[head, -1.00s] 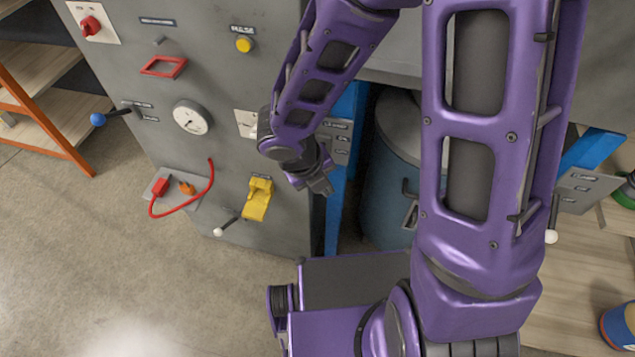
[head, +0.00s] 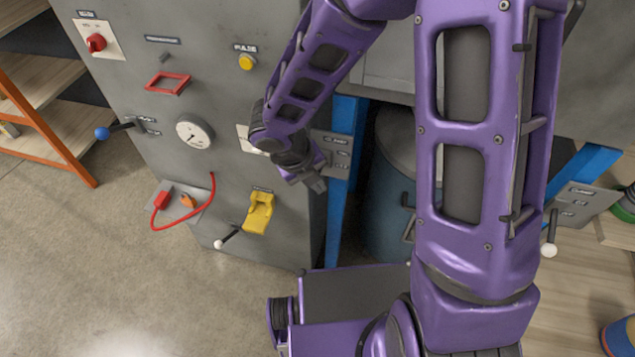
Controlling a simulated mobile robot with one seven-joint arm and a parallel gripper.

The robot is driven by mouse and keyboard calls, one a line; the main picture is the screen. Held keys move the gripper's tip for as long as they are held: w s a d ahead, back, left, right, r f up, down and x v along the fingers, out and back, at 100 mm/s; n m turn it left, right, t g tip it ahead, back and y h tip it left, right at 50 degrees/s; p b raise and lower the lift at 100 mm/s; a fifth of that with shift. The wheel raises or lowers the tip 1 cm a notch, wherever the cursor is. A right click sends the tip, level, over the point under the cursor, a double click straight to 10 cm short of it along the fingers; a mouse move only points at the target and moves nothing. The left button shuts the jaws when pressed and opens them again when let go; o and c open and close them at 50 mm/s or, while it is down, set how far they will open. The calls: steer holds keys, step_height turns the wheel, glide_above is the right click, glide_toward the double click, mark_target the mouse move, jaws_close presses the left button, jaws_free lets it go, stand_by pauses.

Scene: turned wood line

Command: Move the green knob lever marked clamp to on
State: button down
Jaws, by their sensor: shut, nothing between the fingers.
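My gripper (head: 317,184) is shut and empty. It points down and right, in front of the grey cabinet's right edge. Beside it, on the blue post, is a grey plate (head: 339,160) with small dark labels; the top one may read clamp, but it is too small to be sure. No green lever knob shows on this plate; my gripper and wrist cover its left part and may hide it. Whether my gripper touches anything there cannot be told.
The cabinet carries a blue-knobbed lever (head: 103,133), a white-knobbed lever (head: 220,243), a yellow switch (head: 258,213), a gauge (head: 194,132) and a red cable (head: 212,190). A blue drum (head: 385,205) stands right of the post. Another white-knobbed lever (head: 549,248) is at right.

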steer(key=r+p, duration=0.1)
steer(key=w+r+p, duration=0.1)
steer(key=shift+d+r+p, duration=0.1)
steer(key=shift+d+p, duration=0.05)
steer(key=shift+p, duration=0.25)
steer(key=shift+r+p, duration=0.75)
steer(key=shift+p, duration=0.1)
steer(key=shift+s, duration=0.1)
